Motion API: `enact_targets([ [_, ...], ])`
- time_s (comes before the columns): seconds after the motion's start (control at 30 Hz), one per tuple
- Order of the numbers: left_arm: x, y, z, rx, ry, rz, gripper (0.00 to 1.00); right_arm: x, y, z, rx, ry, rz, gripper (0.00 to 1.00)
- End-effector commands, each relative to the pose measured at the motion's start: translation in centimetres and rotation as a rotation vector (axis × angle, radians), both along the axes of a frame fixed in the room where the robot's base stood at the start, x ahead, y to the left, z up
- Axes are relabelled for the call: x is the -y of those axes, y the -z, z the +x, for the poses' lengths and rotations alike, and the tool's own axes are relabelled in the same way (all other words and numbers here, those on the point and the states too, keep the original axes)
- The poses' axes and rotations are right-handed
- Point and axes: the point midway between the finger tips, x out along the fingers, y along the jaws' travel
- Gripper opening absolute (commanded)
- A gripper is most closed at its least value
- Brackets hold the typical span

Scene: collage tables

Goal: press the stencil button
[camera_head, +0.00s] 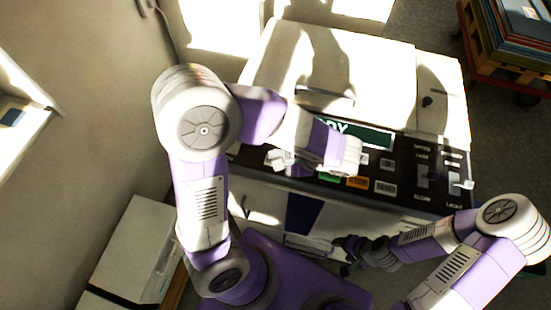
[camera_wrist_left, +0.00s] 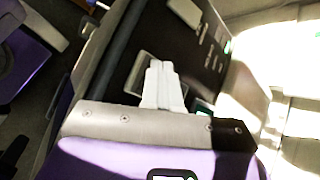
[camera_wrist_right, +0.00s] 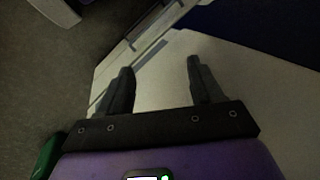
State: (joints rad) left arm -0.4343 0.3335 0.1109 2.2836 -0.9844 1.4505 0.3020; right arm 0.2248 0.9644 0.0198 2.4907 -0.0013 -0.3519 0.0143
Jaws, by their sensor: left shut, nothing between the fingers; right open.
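The dark control panel (camera_head: 405,180) runs along the front of a large pale machine. A green button (camera_head: 328,178), an orange button (camera_head: 357,182) and a grey button (camera_head: 386,187) show on it. I cannot read which button is the stencil one; it may be hidden by my left arm. My left gripper (camera_head: 278,160) is shut and empty over the panel's left part. In the left wrist view its fingertips (camera_wrist_left: 161,66) overlap a pale-framed square; contact cannot be told. My right gripper (camera_head: 345,256) is open and empty, low before the machine's front.
The machine's pale top (camera_head: 370,75) lies behind the panel. A green display (camera_head: 370,134) is partly covered by my left arm. Levers (camera_head: 423,180) stand at the panel's right. A white cabinet (camera_head: 135,245) stands at the left, and a loaded pallet cart (camera_head: 510,40) at the back right.

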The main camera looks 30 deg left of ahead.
Motion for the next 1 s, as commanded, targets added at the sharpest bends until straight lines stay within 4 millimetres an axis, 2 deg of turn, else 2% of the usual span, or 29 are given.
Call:
enact_targets([
  [0.2,0.0,0.9,0.0,-0.001,0.001,0.0,0.0,0.0,0.7,0.0,0.0,0.0,0.0,0.65],
  [1.0,0.0,1.3,0.0,-0.001,0.001,0.0,0.0,0.0,1.1,0.0,0.0,0.0,0.0,0.65],
])
